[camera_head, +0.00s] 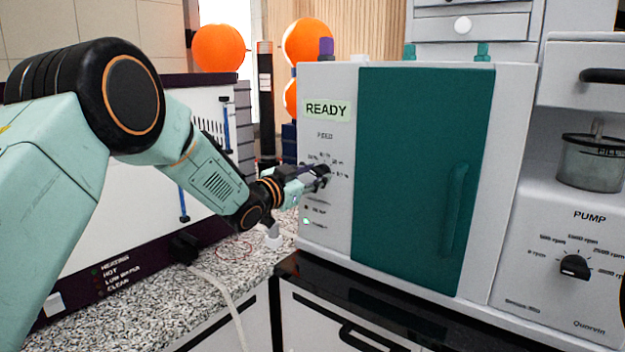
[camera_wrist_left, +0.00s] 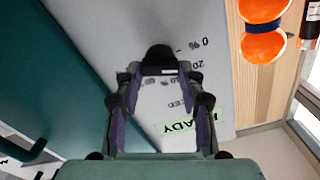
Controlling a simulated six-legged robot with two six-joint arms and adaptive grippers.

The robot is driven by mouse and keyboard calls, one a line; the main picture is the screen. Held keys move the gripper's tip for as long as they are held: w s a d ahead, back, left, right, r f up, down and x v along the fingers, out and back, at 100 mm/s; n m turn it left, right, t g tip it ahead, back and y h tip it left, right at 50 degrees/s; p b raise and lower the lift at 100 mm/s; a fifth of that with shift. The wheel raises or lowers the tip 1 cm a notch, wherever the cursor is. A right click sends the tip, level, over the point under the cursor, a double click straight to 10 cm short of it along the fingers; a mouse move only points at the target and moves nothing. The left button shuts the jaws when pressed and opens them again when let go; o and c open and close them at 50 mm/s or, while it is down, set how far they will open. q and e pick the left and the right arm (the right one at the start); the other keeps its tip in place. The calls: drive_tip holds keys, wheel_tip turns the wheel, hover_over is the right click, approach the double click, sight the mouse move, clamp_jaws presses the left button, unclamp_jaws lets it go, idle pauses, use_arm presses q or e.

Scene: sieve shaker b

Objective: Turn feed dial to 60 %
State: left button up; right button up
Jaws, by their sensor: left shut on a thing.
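The feed dial (camera_wrist_left: 159,60) is a black knob on the light grey front panel of the sieve shaker (camera_head: 331,226). Percent marks ring the dial, and a green READY display (camera_head: 327,109) sits above it. My left gripper (camera_head: 322,174) reaches the panel from the left and is shut on the dial. In the left wrist view the fingers of my left gripper (camera_wrist_left: 159,72) meet the dial from both sides. In the head view the gripper hides most of the dial, so its pointer setting cannot be read. My right gripper is in neither view.
The shaker's teal door (camera_head: 415,180) with its handle is right of the dial. A pump with a black knob (camera_head: 574,266) stands at far right. A white oven-like unit (camera_head: 130,215) is behind my left arm. A pale cable (camera_head: 222,290) crosses the speckled counter.

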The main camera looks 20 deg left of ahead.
use_arm(q)
drive_tip(key=m+b, duration=0.1)
drive_tip(key=m, duration=0.1)
drive_tip(key=m+b, duration=0.2)
drive_tip(key=m, duration=0.1)
drive_tip(key=shift+f+m, duration=0.3)
drive_tip(key=m+b, duration=0.3)
drive_tip(key=m, duration=0.1)
drive_tip(key=shift+d+f+m, duration=0.1)
drive_tip(key=shift+m, duration=0.2)
drive_tip(key=m+b, duration=1.2)
drive_tip(key=b, duration=0.1)
drive_tip(key=shift+m, duration=0.3)
drive_tip(key=o, duration=1.2)
drive_tip(key=shift+c, duration=0.2)
